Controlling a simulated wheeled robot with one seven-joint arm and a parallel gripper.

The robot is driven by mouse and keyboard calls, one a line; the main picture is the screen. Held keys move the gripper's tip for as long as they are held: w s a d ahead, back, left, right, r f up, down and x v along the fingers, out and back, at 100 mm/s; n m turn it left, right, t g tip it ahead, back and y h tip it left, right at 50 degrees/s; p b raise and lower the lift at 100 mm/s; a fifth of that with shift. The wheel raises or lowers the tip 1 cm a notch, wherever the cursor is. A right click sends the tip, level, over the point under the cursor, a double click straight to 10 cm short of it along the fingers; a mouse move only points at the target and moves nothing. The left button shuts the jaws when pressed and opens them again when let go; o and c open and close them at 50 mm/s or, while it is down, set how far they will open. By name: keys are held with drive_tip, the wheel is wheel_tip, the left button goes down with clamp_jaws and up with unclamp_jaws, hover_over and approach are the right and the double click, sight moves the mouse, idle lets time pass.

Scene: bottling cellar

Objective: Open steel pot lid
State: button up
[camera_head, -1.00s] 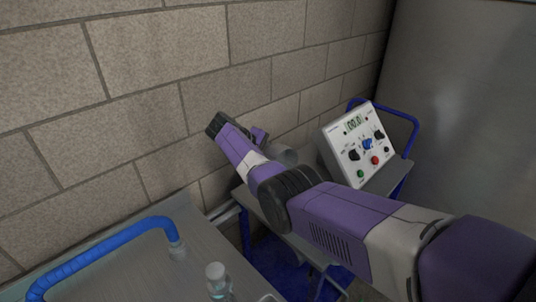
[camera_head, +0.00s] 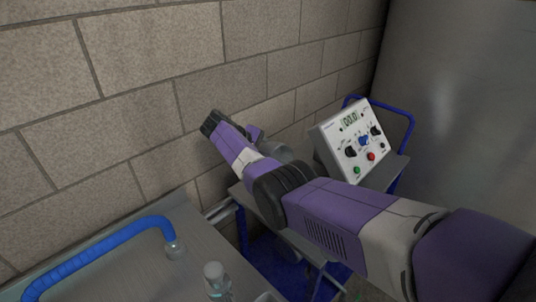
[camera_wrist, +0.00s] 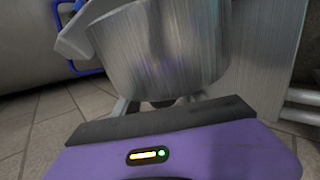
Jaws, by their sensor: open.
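The gripper's dark edge and purple body span the bottom of the wrist view; nothing is seen held, and contact with the pot cannot be told.
A control box (camera_head: 336,150) with knobs and a display stands right of the pot, on a blue-framed cart (camera_head: 408,125). The block wall (camera_head: 130,90) is close behind my arm.

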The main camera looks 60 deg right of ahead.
drive_tip(key=v, duration=0.7)
drive_tip(key=shift+a+r, duration=0.2)
drive_tip(key=shift+a, duration=0.05)
drive_tip(key=shift+w, duration=0.1)
